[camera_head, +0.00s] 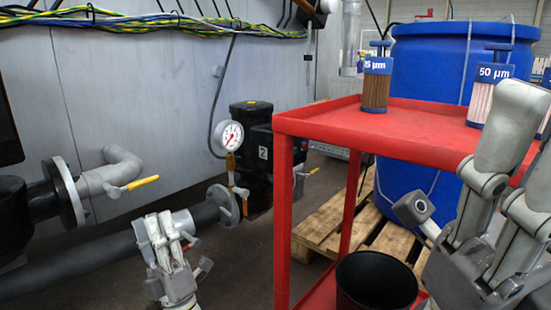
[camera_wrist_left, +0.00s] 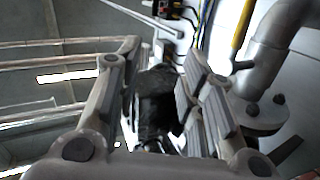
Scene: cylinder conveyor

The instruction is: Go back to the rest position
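My left gripper (camera_head: 168,232) is at the lower left of the head view, in front of a dark pipe, with its fingers pointing up. In the left wrist view its fingers (camera_wrist_left: 160,85) stand apart. A dark shape shows between them, and nothing is clearly held. My right gripper (camera_head: 462,170) is large at the right edge of the head view, partly cut off. Its fingers are spread, near the front right of the red cart (camera_head: 400,145). I see nothing held in it.
Two filter cylinders, one brown (camera_head: 376,88) and one marked 50 µm (camera_head: 487,92), stand on the cart. A black bucket (camera_head: 375,283) sits on its lower shelf. A blue barrel (camera_head: 425,60) stands on a wooden pallet (camera_head: 322,222). A pipe with yellow valve handle (camera_head: 142,182) is at left.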

